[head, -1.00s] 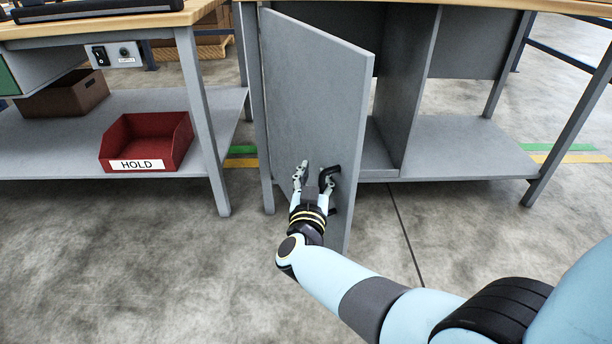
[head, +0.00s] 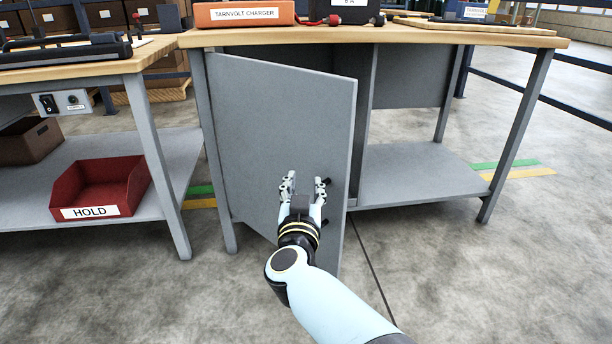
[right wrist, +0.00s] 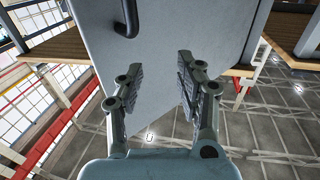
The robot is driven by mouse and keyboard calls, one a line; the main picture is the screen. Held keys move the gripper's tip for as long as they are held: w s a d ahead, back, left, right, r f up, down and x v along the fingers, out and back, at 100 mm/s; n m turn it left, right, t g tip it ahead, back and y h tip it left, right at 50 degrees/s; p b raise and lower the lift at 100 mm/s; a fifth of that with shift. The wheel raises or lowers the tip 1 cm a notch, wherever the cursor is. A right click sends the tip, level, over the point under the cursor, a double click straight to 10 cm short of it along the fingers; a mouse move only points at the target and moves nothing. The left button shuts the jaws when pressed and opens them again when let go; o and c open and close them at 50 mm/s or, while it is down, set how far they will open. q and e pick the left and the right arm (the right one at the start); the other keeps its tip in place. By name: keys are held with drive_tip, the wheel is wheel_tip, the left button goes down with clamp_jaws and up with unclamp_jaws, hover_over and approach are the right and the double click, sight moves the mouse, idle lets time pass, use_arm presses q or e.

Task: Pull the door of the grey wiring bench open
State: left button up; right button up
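The grey door (head: 275,115) of the wiring bench stands partly open, swung out on its left side, with the bench's inside showing past its free edge. My right gripper (head: 304,183) is in front of the door's lower part, near the free edge. Its two fingers are apart with nothing between them. In the right wrist view the open right gripper (right wrist: 158,80) faces the door panel (right wrist: 165,45). The black door handle (right wrist: 125,18) lies beyond the left finger's tip, outside the gap. In the head view the hand mostly hides the handle. My left gripper is out of view.
The bench top (head: 400,33) carries an orange TARNVOLT CHARGER box (head: 243,14). A lower shelf (head: 420,172) lies right of the door. At left, another bench holds a red HOLD bin (head: 100,188) on its shelf (head: 180,150). The floor in front is clear.

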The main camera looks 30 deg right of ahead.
drive_tip(key=r, duration=0.3)
drive_tip(key=shift+s+r, duration=0.1)
drive_tip(key=shift+s, duration=0.2)
drive_tip(key=shift+c, duration=0.4)
